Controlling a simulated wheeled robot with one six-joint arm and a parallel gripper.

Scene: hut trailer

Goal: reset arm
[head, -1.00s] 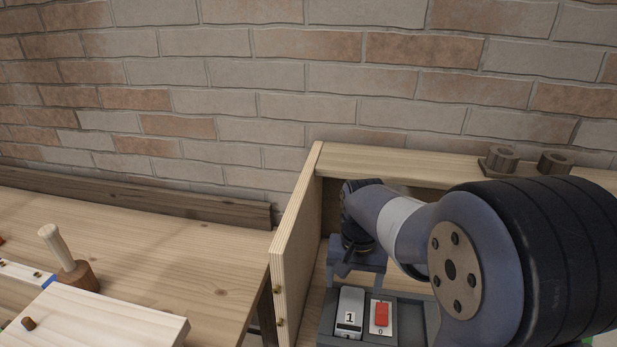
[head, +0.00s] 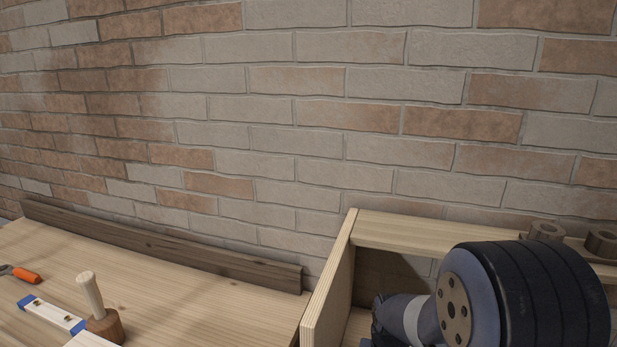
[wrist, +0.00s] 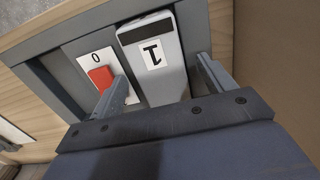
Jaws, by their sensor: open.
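My arm reaches down into a wooden box at the lower right of the head view, and its end is cut off by the bottom edge there. In the wrist view my gripper (wrist: 155,82) is open, its two fingers apart with nothing held between them.
The wooden box's side wall (head: 328,285) stands close left of my arm. Left of it, a wooden bench (head: 170,290) holds a wooden mallet (head: 98,310), a blue-ended level (head: 50,314) and an orange-handled tool (head: 22,273). A brick wall (head: 300,110) closes the back.

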